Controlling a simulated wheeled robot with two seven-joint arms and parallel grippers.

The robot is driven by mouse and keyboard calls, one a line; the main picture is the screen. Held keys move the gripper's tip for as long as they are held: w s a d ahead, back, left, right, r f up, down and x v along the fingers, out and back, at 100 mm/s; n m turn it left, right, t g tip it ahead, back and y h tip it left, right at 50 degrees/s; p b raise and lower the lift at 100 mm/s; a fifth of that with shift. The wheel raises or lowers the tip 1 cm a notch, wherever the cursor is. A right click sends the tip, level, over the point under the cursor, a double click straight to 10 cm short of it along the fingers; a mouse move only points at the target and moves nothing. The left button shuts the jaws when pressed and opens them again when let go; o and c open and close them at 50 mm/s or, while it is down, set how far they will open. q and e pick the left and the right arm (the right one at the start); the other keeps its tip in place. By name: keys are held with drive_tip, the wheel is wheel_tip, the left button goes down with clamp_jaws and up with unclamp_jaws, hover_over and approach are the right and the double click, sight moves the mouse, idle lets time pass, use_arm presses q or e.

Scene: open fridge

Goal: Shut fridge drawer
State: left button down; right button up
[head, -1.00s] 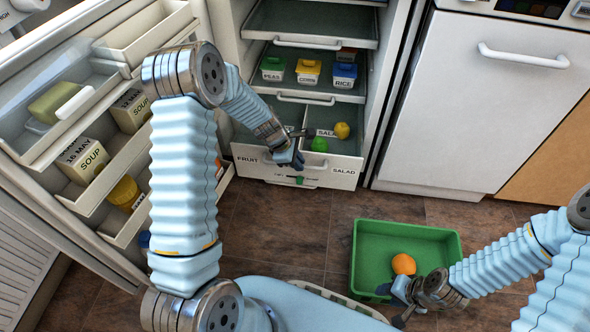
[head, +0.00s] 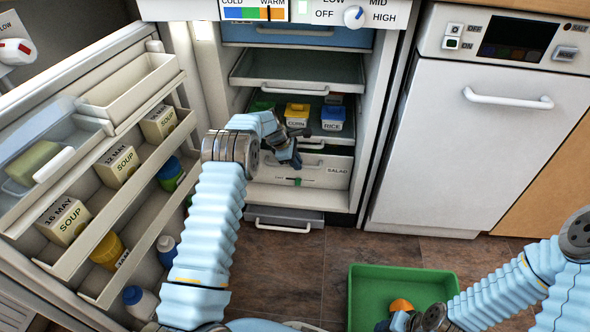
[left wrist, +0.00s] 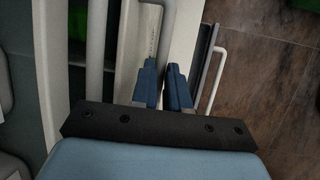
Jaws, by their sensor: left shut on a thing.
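The white fruit and salad drawer (head: 325,172) is in the lower part of the open fridge, and its front now sits back near the shelves above. My left gripper (head: 296,160) is at this drawer's front, shut on its handle. In the left wrist view, the left gripper's blue fingers (left wrist: 165,88) close around the pale handle bar (left wrist: 167,25). The drawer's inside is hidden in the head view. My right gripper (head: 408,321) is low at the right, by the green crate, partly cut off; its jaw state is unclear.
The fridge door (head: 100,190) stands open at left with soup cartons and bottles. A grey lower drawer (head: 285,215) sits beneath. Yellow corn (head: 297,113) and blue rice (head: 332,118) boxes stand above. The green crate (head: 360,290) holds an orange (head: 401,305) on the floor.

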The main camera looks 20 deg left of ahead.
use_arm(q)
drive_tip(key=shift+w, duration=0.25)
drive_tip(key=c, duration=1.1)
unclamp_jaws()
drive_tip(key=p+v, duration=0.1)
drive_tip(key=v, duration=1.2)
drive_tip(key=shift+s+a+r+p, duration=0.15)
drive_tip(key=shift+a+r+p, duration=0.05)
drive_tip(key=shift+r+p, duration=0.2)
